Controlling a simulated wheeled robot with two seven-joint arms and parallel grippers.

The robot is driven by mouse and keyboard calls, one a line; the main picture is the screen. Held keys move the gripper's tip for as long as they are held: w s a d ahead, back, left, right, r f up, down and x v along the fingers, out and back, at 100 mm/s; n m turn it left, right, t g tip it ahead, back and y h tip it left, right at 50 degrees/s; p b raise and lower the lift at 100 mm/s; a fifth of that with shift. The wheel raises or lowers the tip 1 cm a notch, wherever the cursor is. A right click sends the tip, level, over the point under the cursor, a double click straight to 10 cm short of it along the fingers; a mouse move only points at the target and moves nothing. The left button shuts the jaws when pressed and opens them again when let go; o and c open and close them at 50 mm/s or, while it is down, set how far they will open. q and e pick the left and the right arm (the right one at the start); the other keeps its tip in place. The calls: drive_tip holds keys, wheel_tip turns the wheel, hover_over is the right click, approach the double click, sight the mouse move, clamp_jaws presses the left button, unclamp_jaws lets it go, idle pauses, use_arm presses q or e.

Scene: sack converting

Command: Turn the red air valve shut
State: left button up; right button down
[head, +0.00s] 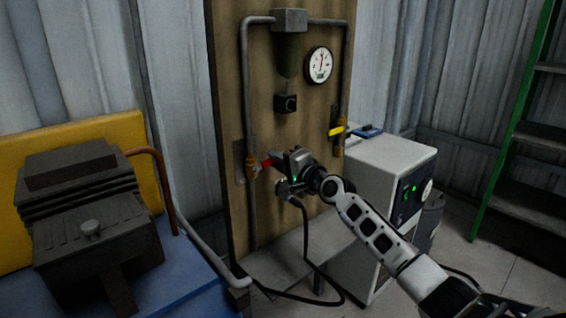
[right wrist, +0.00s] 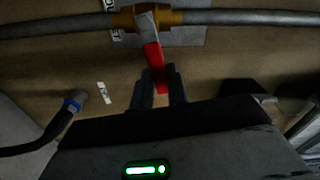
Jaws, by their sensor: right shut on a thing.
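The red air valve handle (head: 267,163) is on the left pipe of the wooden board, at a brass valve body (head: 251,162). In the right wrist view the red handle (right wrist: 154,62) sticks out from the brass body (right wrist: 125,19), at an angle across the pipe. My right gripper (head: 275,160) is shut on the outer part of the handle, and its two fingers (right wrist: 161,88) lie on either side of it. The gripper's body hides part of the board in the head view. My left gripper is not in view.
A yellow-handled valve (head: 336,131) is on the right pipe. A pressure gauge (head: 319,65) is above it. A white cabinet (head: 385,175) with green lights stands right of the board. A dark machine (head: 85,200) on a blue base is at left. A green ladder (head: 512,120) stands at far right.

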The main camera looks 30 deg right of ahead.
drive_tip(key=shift+f+m, duration=0.5)
drive_tip(key=shift+m, duration=0.5)
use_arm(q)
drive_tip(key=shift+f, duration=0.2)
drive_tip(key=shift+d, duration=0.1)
use_arm(e)
drive_tip(key=shift+f, duration=0.15)
drive_tip(key=c, duration=1.4)
unclamp_jaws()
drive_tip(key=shift+o, duration=0.2)
